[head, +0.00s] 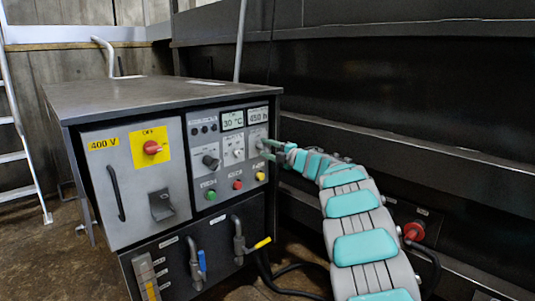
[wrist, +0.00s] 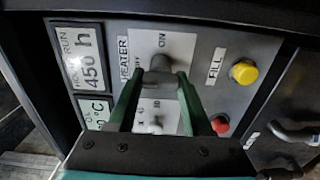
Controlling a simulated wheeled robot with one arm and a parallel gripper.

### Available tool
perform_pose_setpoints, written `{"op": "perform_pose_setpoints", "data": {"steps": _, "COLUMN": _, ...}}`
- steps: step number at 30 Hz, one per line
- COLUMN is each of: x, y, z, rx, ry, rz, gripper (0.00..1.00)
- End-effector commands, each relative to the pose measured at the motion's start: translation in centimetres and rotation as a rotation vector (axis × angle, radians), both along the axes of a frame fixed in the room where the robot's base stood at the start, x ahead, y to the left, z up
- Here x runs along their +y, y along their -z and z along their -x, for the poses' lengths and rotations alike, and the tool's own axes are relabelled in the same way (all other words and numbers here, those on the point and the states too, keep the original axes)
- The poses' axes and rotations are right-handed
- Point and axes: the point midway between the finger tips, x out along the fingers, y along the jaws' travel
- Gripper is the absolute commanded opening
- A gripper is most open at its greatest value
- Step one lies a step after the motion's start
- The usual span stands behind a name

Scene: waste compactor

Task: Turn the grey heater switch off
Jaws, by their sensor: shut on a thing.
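The grey heater switch (wrist: 160,66) is on the light grey control panel, beside the HEATER label, in the wrist view. ON is printed above it and OFF to its left in that view. My gripper (wrist: 159,84) has its two green fingers on either side of the switch knob and is shut on it. The fingers hide part of the knob, so I cannot tell exactly which mark it points to. In the head view my gripper (head: 266,148) is at the upper right of the panel, under the hours display, and mostly hides the switch.
A yellow FILL button (wrist: 243,72) and a red button (wrist: 221,125) are right of my gripper in the wrist view. A black knob (head: 211,162) and a red main switch on a yellow plate (head: 151,147) are further left in the head view. A dark wall stands at the right.

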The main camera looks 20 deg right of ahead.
Motion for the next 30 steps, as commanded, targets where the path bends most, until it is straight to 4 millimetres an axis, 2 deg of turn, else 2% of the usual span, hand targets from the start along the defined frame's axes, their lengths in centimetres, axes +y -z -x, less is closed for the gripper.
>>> {"op": "perform_pose_setpoints", "data": {"steps": 17, "x": 0.22, "y": 0.18, "z": -0.02, "rx": -0.010, "ry": -0.005, "rz": 0.034, "gripper": 0.00}}
{"op": "perform_pose_setpoints", "data": {"steps": 18, "x": 0.22, "y": 0.18, "z": -0.02, "rx": -0.009, "ry": -0.005, "rz": 0.034, "gripper": 0.51}}
{"op": "perform_pose_setpoints", "data": {"steps": 26, "x": 0.12, "y": 0.12, "z": -0.01, "rx": -0.011, "ry": -0.003, "rz": 0.032, "gripper": 0.80}}
{"op": "perform_pose_setpoints", "data": {"steps": 30, "x": 0.08, "y": 0.10, "z": 0.00, "rx": -0.010, "ry": -0.002, "rz": 0.031, "gripper": 0.80}}
